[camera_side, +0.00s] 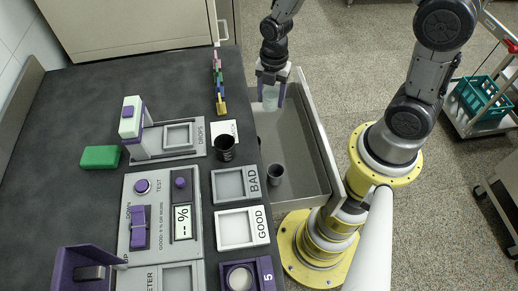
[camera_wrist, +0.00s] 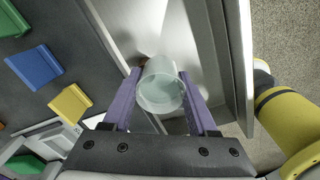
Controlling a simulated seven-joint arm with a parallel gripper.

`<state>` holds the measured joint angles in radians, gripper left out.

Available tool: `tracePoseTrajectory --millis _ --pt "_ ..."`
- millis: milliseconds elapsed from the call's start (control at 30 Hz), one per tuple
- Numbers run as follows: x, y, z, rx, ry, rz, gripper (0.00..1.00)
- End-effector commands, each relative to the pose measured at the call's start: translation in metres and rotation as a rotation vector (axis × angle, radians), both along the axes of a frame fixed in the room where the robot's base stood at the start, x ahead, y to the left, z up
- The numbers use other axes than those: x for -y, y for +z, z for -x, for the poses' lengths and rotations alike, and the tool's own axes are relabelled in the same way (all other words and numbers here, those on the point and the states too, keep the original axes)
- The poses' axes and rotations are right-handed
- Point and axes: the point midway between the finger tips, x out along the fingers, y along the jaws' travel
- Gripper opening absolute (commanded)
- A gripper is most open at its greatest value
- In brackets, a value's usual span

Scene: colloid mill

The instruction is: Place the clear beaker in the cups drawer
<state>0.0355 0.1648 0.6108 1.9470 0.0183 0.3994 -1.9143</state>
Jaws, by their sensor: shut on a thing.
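My gripper (camera_side: 271,88) is shut on the clear beaker (camera_side: 270,97). In the side view it hangs over the far end of the open drawer (camera_side: 316,128). In the wrist view the beaker (camera_wrist: 160,88) sits between the two purple fingers of my gripper (camera_wrist: 162,102), its round end facing the camera. Drawer walls and floor (camera_wrist: 205,60) show behind and beside it. A small dark cup (camera_side: 275,174) stands inside the drawer near its front end. How far the beaker is above the drawer floor is hard to tell.
A black cup (camera_side: 226,148) stands on the dark counter (camera_side: 85,85) beside the drawer. Trays marked BAD (camera_side: 232,184) and GOOD (camera_side: 238,228) lie nearby. Several coloured blocks (camera_side: 219,88) line the counter near the gripper. The middle of the drawer is clear.

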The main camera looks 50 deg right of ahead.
Motion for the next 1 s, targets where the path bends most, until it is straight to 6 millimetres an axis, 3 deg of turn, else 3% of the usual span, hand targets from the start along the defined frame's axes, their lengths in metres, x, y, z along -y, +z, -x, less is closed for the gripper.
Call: tracePoseTrajectory --millis 33,200,300,433,567,1000 --pt "0.007 -0.009 0.020 -0.004 -0.016 0.000 0.02" --pt "0.022 -0.029 0.069 -0.003 -0.067 0.000 0.02" --pt "0.026 -0.035 0.088 -0.001 -0.096 0.000 0.02" --pt "0.032 -0.036 0.096 0.002 -0.126 0.001 0.02" --pt "0.036 -0.041 0.083 -0.001 -0.135 0.000 0.02" --pt "0.052 -0.090 -0.004 -0.005 -0.134 0.001 0.02"
